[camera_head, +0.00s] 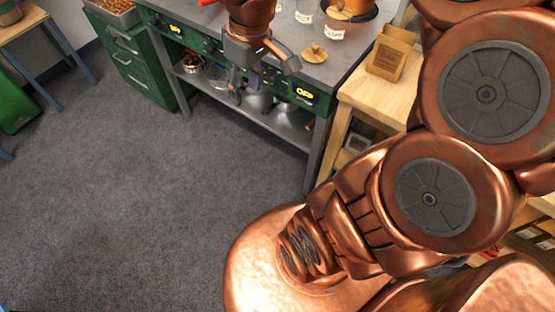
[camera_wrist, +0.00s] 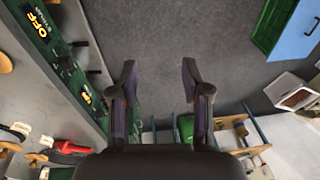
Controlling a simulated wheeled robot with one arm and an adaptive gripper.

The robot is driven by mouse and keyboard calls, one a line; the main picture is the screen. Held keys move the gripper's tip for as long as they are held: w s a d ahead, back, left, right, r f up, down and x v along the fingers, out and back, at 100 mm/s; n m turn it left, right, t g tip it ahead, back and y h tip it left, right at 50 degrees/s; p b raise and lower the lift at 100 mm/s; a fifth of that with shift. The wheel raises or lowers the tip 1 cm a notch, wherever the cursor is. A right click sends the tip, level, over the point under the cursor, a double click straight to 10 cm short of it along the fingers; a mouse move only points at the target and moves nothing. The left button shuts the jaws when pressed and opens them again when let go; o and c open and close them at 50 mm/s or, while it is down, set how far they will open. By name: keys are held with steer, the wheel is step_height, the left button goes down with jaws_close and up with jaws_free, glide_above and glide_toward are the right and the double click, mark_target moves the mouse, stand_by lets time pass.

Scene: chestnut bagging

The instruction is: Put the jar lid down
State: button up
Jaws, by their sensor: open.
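A round wooden lid with a knob (camera_head: 314,54) lies flat on the grey counter top (camera_head: 352,58), near its right front part. My gripper (camera_head: 256,78) is in front of the counter's front panel, to the left of the lid and apart from it. In the wrist view my gripper (camera_wrist: 158,75) has its two fingers spread wide. Only grey floor shows between them, and nothing is held. A tan wooden piece (camera_wrist: 5,62) shows at the left edge of the wrist view; I cannot tell whether it is the same lid.
Another wooden lid (camera_head: 340,12) sits at the counter's back, near small white labels (camera_head: 304,17). A paper bag (camera_head: 388,54) stands on a wooden table to the right. Metal bowls (camera_head: 258,102) sit on the shelf below. The carpet floor (camera_head: 130,190) is clear.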

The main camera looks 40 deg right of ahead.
steer(key=s+a+f+m+g, duration=0.1)
steer(key=s+a+f, duration=0.1)
steer(key=s, duration=0.6)
steer(key=s+a+f+m+g+h, duration=0.1)
steer(key=s+a+f+m, duration=0.1)
steer(key=s, duration=0.6)
steer(key=shift+s+a+f+g, duration=0.2)
steer(key=shift+f+g, duration=0.1)
steer(key=shift+f, duration=0.5)
steer(key=shift+r, duration=0.1)
steer(key=shift+r+p, duration=0.6)
steer(key=shift+p, duration=0.1)
